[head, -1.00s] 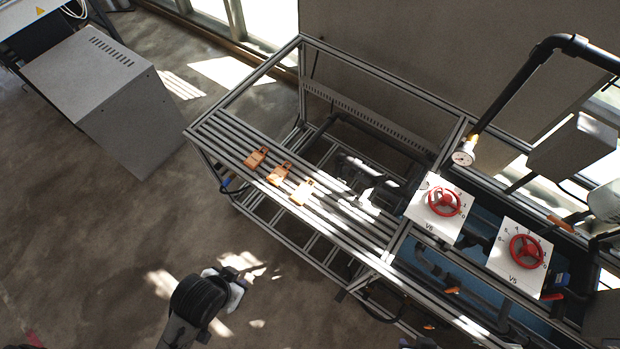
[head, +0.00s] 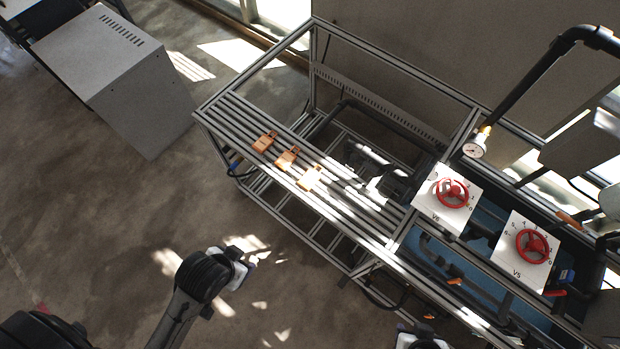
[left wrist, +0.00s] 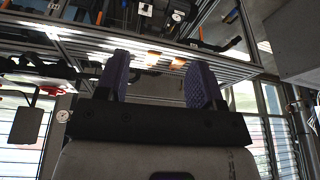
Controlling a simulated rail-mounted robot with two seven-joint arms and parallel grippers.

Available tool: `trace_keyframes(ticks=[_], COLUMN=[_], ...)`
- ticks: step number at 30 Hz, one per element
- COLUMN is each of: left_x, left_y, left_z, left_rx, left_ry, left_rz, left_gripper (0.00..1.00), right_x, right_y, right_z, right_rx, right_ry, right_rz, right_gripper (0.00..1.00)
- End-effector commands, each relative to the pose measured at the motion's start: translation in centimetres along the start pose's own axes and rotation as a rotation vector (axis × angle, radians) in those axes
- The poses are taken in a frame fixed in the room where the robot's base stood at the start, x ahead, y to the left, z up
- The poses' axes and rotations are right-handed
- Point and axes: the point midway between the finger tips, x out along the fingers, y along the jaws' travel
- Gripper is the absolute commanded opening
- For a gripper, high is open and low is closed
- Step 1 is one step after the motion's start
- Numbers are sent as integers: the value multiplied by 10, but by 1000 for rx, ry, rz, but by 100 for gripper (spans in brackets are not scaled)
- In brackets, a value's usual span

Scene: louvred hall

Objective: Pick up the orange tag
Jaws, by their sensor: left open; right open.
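Three orange tags lie in a row on the slatted rack top in the head view: a left one (head: 264,142), a middle one (head: 287,157) and a right one (head: 311,178) partly in bright sun. Orange pieces (left wrist: 153,57) also show beyond the fingers in the left wrist view. My left gripper (left wrist: 158,78) is open and empty, its purple fingers apart, with the rack beyond them. In the head view its arm stands over the floor in front of the rack, fingers not clear. My right gripper (head: 422,340) is open at the bottom edge, partly cut off, away from the tags.
The slatted rack (head: 228,118) has an open metal frame. To its right are two white panels with red handwheels, V6 (head: 452,193) and V5 (head: 532,245), a gauge (head: 474,149) and black pipe. A grey cabinet (head: 115,80) stands at the left. Floor between is clear.

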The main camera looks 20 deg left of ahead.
Motion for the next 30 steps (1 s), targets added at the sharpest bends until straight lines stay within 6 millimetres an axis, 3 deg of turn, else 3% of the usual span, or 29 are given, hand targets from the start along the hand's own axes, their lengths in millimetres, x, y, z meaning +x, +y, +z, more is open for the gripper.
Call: trace_keyframes(ticks=[8, 17, 20, 23, 30], left_x=[0, 4, 13, 23, 18], left_y=[1, -2, -6, -18, -48], left_z=[0, -5, -27, -65, -173], left_rx=[-2, 4, 5, 21, 148], left_ry=[0, 14, 73, 176, 479], left_rz=[2, -6, -15, -48, -177], left_gripper=[89, 89, 89, 89, 89], right_x=[0, 4, 17, 39, 98], right_y=[1, -1, -2, -4, -6], right_z=[0, 1, 5, 12, 30], right_rx=[-2, 4, 7, 9, 10], right_ry=[0, 2, 3, 3, 1], right_rz=[2, -2, -5, -6, -7], right_gripper=[44, 44, 44, 44, 44])
